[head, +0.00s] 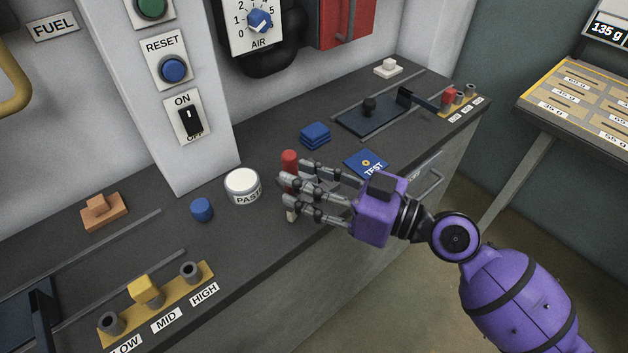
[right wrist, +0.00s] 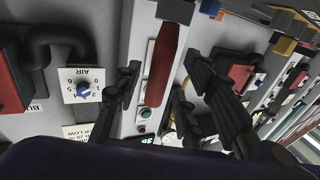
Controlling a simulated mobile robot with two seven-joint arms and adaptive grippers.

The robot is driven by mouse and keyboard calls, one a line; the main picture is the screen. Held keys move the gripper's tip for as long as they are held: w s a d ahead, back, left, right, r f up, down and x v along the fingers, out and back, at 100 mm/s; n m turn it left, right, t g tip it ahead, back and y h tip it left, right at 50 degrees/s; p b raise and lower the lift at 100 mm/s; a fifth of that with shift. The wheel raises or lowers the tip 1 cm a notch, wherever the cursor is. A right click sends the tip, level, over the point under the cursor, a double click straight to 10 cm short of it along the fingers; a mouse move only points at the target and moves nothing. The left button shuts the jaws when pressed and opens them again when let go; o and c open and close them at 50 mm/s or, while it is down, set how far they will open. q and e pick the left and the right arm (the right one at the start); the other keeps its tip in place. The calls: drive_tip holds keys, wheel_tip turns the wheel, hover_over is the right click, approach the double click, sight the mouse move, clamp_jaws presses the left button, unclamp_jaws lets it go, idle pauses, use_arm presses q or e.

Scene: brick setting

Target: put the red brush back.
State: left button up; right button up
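The red brush (head: 290,160) is upright, its red handle on top and its pale bristle end down, over the front part of the dark counter. My right gripper (head: 292,195) comes in from the right with its fingers around the brush and appears shut on it. The fingers hide the brush's middle. In the right wrist view the red handle (right wrist: 165,62) lies between the dark fingers. I cannot tell whether the bristles touch the counter. My left gripper is not in view.
A white PASTE jar (head: 242,186) and a blue cap (head: 202,209) stand left of the brush. A blue TEST card (head: 366,164) and blue stacked pads (head: 315,135) lie beyond it. A yellow holder strip (head: 120,335) is at front left. A pillar (head: 185,145) rises behind.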

drive_tip(key=b+v, duration=0.5)
drive_tip(key=v, duration=0.7)
drive_tip(key=s+d+f+m+t+h, duration=0.1)
drive_tip(key=s+d+f+m+h, duration=0.15)
drive_tip(key=f, duration=0.55)
drive_tip(key=s+d+f+m+h, duration=0.1)
drive_tip(key=d+f+m+h, duration=0.15)
drive_tip(key=f, duration=0.55)
drive_tip(key=s+d+f+m+t+h, duration=0.1)
drive_tip(key=d+f+m+h, duration=0.15)
drive_tip(key=f, duration=0.65)
drive_tip(key=s+f+m+g+h, duration=0.2)
drive_tip(key=s+f+h, duration=0.1)
drive_tip(key=s+f, duration=0.5)
drive_tip(key=s+f+m+g+h, duration=0.1)
drive_tip(key=s+f+h, duration=0.3)
drive_tip(key=s+f, duration=0.5)
drive_tip(key=s+g, duration=0.1)
drive_tip(key=s, duration=0.4)
drive_tip(key=shift+s+d+f+m, duration=0.2)
drive_tip(key=shift+s+m, duration=0.05)
drive_tip(key=shift+m, duration=0.1)
